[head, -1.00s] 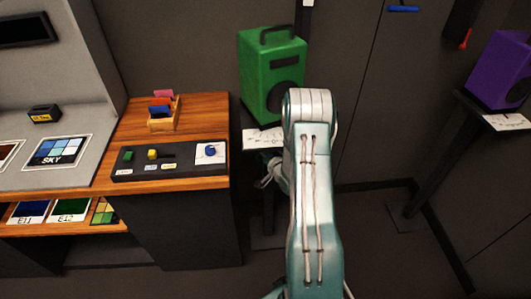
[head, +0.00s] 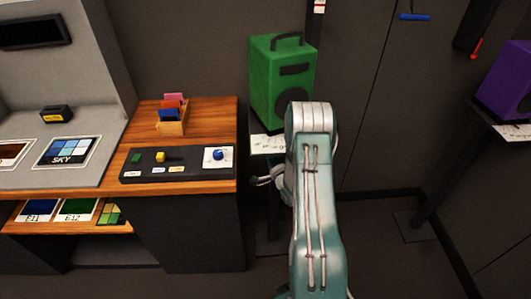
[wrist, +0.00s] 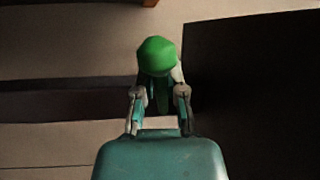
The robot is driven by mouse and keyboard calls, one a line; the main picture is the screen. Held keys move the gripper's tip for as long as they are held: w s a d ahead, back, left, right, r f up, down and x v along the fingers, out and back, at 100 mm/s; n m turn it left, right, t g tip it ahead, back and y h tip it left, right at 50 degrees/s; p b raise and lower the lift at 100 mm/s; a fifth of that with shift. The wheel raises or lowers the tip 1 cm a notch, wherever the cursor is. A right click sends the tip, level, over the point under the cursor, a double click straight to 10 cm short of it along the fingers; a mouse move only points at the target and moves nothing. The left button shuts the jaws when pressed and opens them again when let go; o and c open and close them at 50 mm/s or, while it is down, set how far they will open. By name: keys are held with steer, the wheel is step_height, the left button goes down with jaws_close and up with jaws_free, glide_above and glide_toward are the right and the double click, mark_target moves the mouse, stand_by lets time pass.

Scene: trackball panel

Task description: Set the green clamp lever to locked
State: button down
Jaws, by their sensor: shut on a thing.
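A green rounded knob (wrist: 157,56), which I take to be the green clamp lever's end, sits between my fingertips in the wrist view. My gripper (wrist: 159,92) is shut on it, with one finger on each side. The lever's shaft and base are mostly hidden, so I cannot tell its set position. In the head view, part of my gripper (head: 262,181) shows left of my arm, below the green speaker-like box (head: 281,85). The lever cannot be made out there.
A wooden desk (head: 200,186) at left bears a dark control panel (head: 180,170) with a blue trackball (head: 218,155). The green box stands on a stand behind my arm. A purple box (head: 505,85) is at right. Floor between the stands is clear.

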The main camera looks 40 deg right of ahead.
steer(key=shift+d, duration=0.1)
stand_by(0.3)
steer(key=c, duration=0.7)
jaws_free()
steer(key=shift+d, duration=0.1)
steer(key=s, duration=0.4)
steer(key=s+a+f, duration=0.1)
steer(key=s, duration=0.6)
steer(key=shift+s+a+f, duration=0.25)
steer(key=shift+s+f, duration=0.1)
steer(key=shift+s, duration=0.05)
